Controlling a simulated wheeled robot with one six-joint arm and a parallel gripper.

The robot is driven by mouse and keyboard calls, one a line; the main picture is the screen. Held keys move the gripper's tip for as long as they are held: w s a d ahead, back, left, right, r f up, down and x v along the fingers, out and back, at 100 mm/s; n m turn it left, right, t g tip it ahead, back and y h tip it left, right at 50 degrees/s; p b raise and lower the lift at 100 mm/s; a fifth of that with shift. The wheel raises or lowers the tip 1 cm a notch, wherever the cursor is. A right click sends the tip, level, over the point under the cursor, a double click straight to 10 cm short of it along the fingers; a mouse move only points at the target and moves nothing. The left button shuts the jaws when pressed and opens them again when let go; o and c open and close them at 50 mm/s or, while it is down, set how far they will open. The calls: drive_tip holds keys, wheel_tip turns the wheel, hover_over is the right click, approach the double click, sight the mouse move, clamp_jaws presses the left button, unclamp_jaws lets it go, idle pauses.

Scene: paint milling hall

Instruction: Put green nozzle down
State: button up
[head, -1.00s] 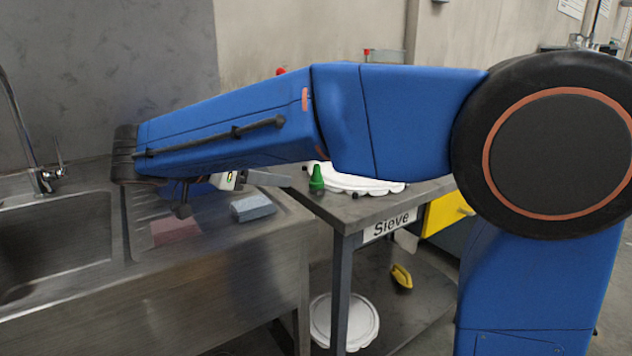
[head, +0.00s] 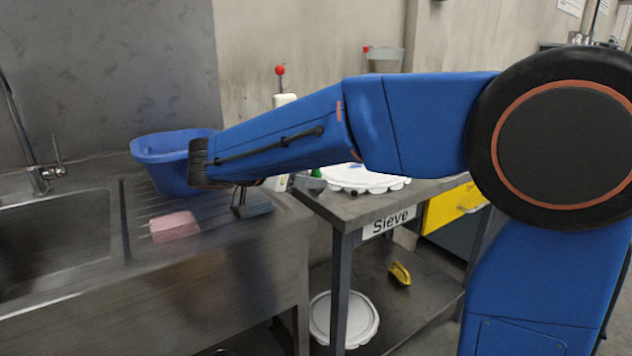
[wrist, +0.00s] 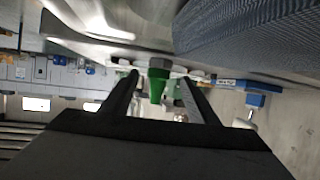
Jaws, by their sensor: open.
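The green nozzle (head: 316,172) stands on the near left part of the grey table marked Sieve. The fingers are apart, with a gap visible on both sides of the nozzle. I cannot tell how deep between them it sits.
A white lid (head: 365,179) lies right of the nozzle on the table (head: 375,212). On the drainboard left are a blue tub (head: 170,150), a pink sponge (head: 174,226) and a blue-grey sponge (head: 254,206) under my wrist. A yellow item (head: 400,274) lies on the lower shelf.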

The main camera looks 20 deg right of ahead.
drive_tip(key=x, duration=0.4)
drive_tip(key=shift+d, duration=0.15)
drive_tip(key=shift+s, duration=0.1)
drive_tip(key=c, duration=1.2)
drive_tip(key=shift+r, duration=0.1)
wheel_tip(320, 180, up, 10)
drive_tip(key=shift+f, duration=0.1)
